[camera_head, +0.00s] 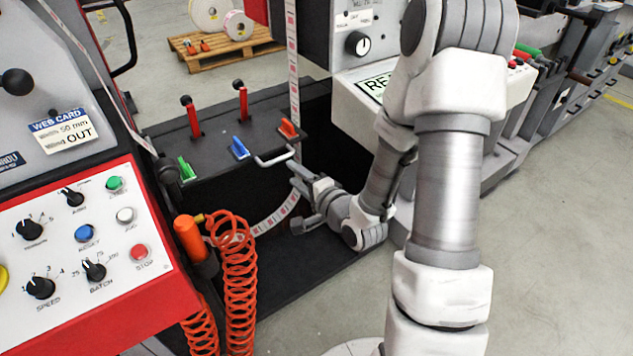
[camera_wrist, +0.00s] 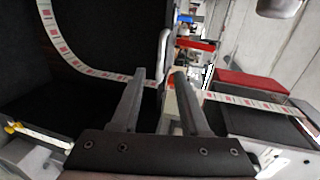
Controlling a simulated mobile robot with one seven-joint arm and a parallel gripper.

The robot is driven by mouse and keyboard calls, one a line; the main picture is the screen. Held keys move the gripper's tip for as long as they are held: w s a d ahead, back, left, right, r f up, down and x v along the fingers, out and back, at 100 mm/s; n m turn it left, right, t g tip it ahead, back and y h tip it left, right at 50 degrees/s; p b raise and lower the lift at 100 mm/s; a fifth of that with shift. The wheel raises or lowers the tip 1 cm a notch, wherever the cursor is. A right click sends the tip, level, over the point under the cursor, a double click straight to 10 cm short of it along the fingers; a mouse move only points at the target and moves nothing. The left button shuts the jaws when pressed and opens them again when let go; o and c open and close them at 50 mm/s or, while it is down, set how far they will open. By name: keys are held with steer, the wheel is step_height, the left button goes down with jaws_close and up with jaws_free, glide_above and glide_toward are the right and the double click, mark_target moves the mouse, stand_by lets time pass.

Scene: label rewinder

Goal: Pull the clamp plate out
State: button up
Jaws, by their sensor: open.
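A black clamp plate (camera_head: 232,137) lies flat on top of the black unit in the head view, with a pale U-shaped handle (camera_head: 277,158) at its front edge. My gripper (camera_head: 295,175) is just in front of and slightly below the handle, with its fingers pointing toward the unit. In the wrist view my gripper (camera_wrist: 160,76) is open, its two dark fingers apart. The pale handle (camera_wrist: 163,48) shows just beyond the fingertips, roughly in line with the gap. I cannot tell whether it touches a finger. Nothing is seen held.
A printed label web (camera_head: 292,60) hangs down behind the handle and curves below it. A coiled orange hose (camera_head: 237,265) hangs left of my gripper, beside the control panel (camera_head: 85,255). Floor is clear front right.

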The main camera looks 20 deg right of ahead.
steer(key=p+v, duration=0.8)
steer(key=p, duration=0.4)
steer(key=shift+s, duration=0.2)
stand_by(0.4)
